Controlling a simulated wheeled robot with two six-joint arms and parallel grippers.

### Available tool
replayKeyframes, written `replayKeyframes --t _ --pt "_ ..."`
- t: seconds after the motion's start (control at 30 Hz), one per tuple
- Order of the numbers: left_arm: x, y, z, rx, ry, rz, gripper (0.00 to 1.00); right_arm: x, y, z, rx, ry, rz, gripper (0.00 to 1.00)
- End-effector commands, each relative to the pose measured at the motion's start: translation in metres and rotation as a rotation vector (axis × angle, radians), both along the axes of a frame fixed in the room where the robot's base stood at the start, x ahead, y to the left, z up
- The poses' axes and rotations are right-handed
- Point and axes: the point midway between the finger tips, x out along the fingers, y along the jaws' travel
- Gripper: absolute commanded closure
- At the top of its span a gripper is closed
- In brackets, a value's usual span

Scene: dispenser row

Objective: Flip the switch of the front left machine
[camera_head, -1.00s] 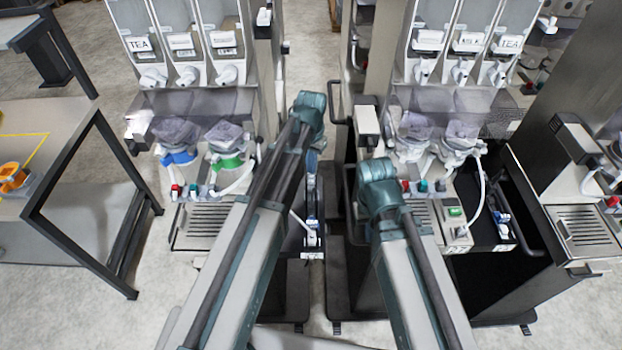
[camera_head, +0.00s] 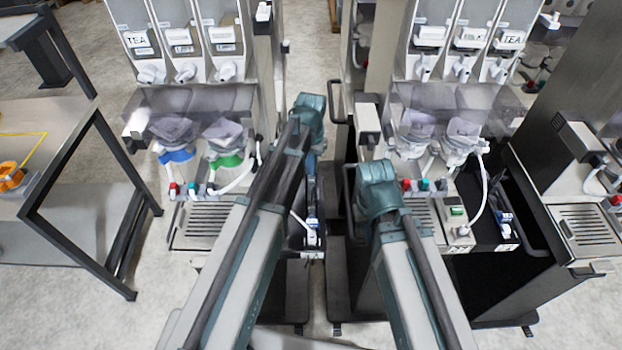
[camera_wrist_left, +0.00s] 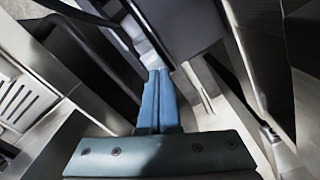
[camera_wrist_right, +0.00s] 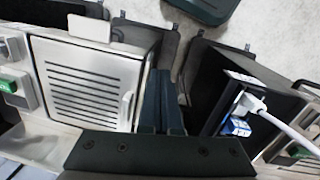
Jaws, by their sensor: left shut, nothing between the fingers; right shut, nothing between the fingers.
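The left machine (camera_head: 205,225) stands left of centre in the head view, with TEA hoppers above and blue and green holders below. A red button (camera_head: 173,191) and other small buttons sit on its front. Its switch cannot be made out; my left arm covers its right part. My left gripper (camera_head: 312,160) is at that machine's right side, over the gap between machines. Its blue fingers are shut and empty in the left wrist view (camera_wrist_left: 158,95). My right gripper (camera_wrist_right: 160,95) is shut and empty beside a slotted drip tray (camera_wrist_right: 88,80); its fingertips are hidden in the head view.
A second machine (camera_head: 425,185) stands right of the gap, with a green switch (camera_head: 457,211) on its front. Another machine (camera_head: 580,215) is at the far right. A dark-framed table (camera_head: 50,245) stands at the left. Bare floor lies between the table and the left machine.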

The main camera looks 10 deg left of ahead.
Motion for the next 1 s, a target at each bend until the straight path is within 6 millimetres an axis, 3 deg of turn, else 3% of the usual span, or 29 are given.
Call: replayKeyframes --t 0.47,1.0 --pt "0.000 0.000 -0.003 0.000 0.000 0.000 1.00 0.000 0.000 -0.003 0.000 0.000 -0.001 1.00" --pt "0.000 0.000 0.037 0.000 0.000 0.000 1.00 0.000 0.000 0.037 0.000 0.000 0.001 1.00"
